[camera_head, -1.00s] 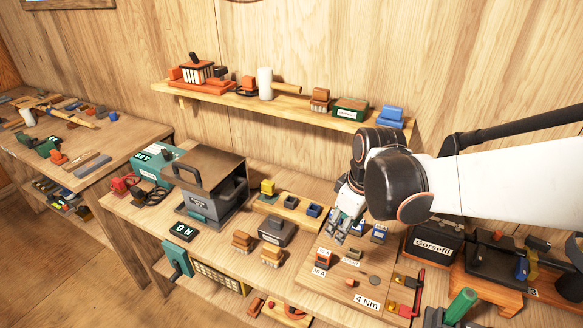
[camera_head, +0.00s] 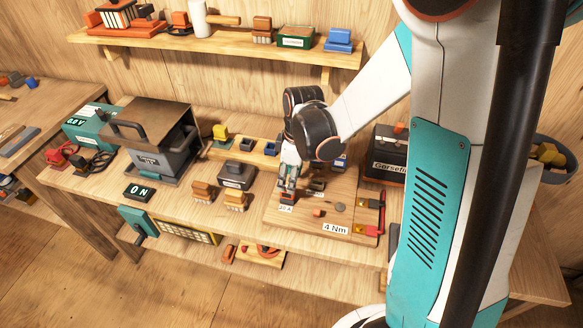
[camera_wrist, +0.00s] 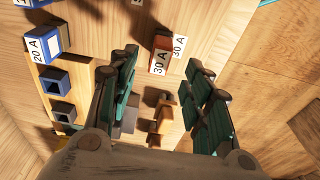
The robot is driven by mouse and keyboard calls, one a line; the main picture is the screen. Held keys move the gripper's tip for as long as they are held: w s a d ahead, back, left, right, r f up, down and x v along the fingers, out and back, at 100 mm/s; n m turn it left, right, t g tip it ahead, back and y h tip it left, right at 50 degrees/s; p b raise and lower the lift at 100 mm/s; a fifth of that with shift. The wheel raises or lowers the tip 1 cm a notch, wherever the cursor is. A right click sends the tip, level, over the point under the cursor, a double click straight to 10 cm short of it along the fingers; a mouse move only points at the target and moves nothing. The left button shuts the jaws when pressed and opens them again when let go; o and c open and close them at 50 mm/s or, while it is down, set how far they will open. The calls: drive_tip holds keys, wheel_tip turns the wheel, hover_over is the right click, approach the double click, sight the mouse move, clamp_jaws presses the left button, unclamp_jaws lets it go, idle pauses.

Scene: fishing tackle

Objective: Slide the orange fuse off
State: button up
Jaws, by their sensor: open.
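The orange fuse (camera_wrist: 161,45) shows in the wrist view on a wooden board, beside "30 A" labels, with a dark end toward the top. My gripper (camera_wrist: 163,78) is open, its teal jointed fingers spread to the left and right of the view. The fuse lies ahead of the gap between them, and I see no contact. In the head view my gripper (camera_head: 287,186) is low over the left part of the board (camera_head: 356,205), mostly covering the fuse next to its white label. A blue fuse (camera_wrist: 45,42) labelled "20 A" shows at upper left in the wrist view.
Small orange-brown parts (camera_wrist: 166,115) lie below the fuse in the wrist view. Red clamps (camera_head: 372,204) sit at the board's right side. Brown brushes (camera_head: 236,201) and a dark grey box (camera_head: 237,175) stand left of the board, and the Gorsefil box (camera_head: 388,155) stands behind it.

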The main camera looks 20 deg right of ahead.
drive_tip(key=f, duration=0.2)
drive_tip(key=f+b, duration=0.1)
drive_tip(key=f, duration=0.3)
drive_tip(key=shift+w+a+f+b, duration=0.1)
drive_tip(key=shift+w+a+b, duration=0.1)
drive_tip(key=shift+a+b, duration=0.15)
clamp_jaws()
